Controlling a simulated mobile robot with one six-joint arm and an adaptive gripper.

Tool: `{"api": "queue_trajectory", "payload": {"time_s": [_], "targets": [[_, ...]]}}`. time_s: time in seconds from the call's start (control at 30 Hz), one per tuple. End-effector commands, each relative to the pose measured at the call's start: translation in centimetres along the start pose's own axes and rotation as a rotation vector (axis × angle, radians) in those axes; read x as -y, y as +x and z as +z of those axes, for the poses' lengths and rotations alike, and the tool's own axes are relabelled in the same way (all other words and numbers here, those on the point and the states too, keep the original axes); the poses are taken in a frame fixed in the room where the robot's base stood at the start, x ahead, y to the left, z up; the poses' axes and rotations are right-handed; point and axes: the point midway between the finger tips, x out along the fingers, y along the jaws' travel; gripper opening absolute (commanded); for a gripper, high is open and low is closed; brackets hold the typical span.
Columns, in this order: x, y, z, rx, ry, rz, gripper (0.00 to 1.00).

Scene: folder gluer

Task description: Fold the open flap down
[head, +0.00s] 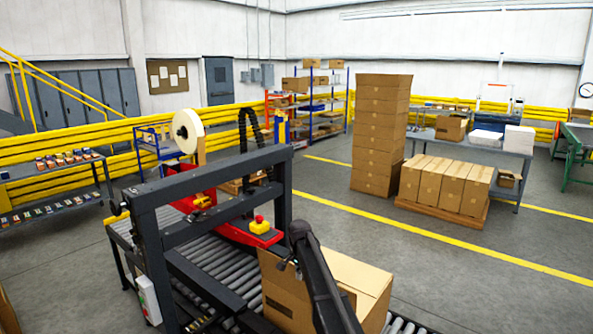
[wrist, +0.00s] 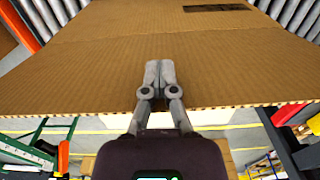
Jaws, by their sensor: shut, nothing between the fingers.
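The cardboard box (head: 365,275) sits on the roller conveyor at the lower middle of the head view. Its near left side has a dark slot, which also shows at the top of the wrist view. A wide cardboard panel, apparently the flap (wrist: 80,75), fills much of the wrist view, with a crease at its far side and a free edge towards me. My gripper (wrist: 160,72) is shut and empty, its tips over this panel. Whether they touch it, and the flap's exact angle, I cannot tell. In the head view my dark arm hides part of the box.
A dark machine frame (head: 150,225) straddles the conveyor rollers (head: 210,260) left of the box. A red part with a yellow-based button (head: 260,225) is close behind the box. Stacked cartons (head: 380,135) stand farther back, with open floor between.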

Motion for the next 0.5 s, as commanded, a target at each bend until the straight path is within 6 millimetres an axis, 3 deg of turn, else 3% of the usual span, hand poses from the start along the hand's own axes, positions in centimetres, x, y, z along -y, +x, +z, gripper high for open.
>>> {"api": "queue_trajectory", "payload": {"time_s": [0.03,0.1,0.5], "targets": [[-0.07,0.57,-0.99,-0.007,0.011,0.003,0.0],[0.07,0.6,-1.16,-0.005,0.01,0.004,0.0],[0.83,0.77,-0.92,0.001,0.001,0.005,0.0]]}}
